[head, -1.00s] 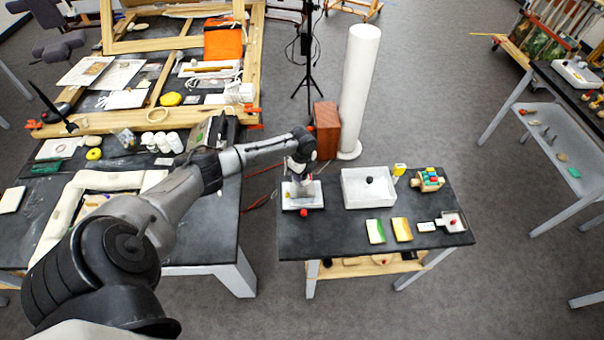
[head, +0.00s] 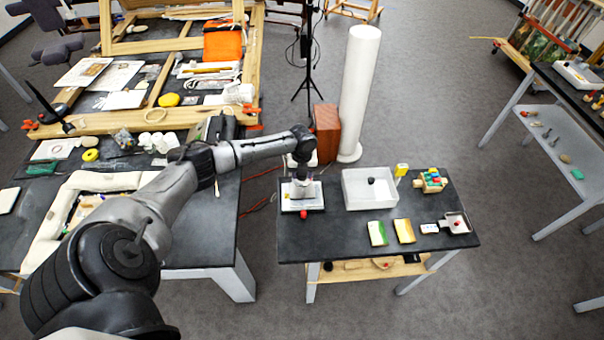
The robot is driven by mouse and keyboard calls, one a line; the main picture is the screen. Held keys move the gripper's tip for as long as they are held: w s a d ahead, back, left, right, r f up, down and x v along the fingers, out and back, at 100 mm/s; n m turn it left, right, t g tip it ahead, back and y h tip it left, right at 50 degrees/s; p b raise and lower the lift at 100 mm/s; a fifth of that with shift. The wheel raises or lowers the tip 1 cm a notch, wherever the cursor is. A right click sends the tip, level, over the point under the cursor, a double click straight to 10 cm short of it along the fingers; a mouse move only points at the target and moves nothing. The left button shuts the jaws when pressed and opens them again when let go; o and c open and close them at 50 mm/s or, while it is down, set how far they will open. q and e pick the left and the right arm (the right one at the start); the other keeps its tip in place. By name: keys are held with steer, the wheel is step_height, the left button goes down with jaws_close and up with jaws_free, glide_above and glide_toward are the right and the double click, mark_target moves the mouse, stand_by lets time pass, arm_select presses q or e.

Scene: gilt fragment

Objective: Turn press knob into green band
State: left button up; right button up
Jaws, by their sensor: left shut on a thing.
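The press (head: 313,203) is a small white-based device with a red knob or button (head: 303,214) at its front edge. It stands at the left end of the small dark table (head: 340,238). My left gripper (head: 302,180) points down over the press and is shut on its upper part, probably the press knob. The gripper and wrist hide the knob, and the green band is too small or hidden to make out. My right gripper is not in view.
A white open box (head: 368,203) with a dark ball stands right of the press. A white column (head: 360,95) and a wooden box (head: 327,132) stand behind the table.

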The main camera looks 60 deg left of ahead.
arm_select(q)
steer(key=shift+r+m, duration=0.1)
steer(key=shift+m, duration=0.5)
steer(key=o, duration=0.9)
step_height(320, 180, up, 14)
steer(key=shift+f+b, duration=0.15)
steer(key=shift+b, duration=0.5)
stand_by(0.4)
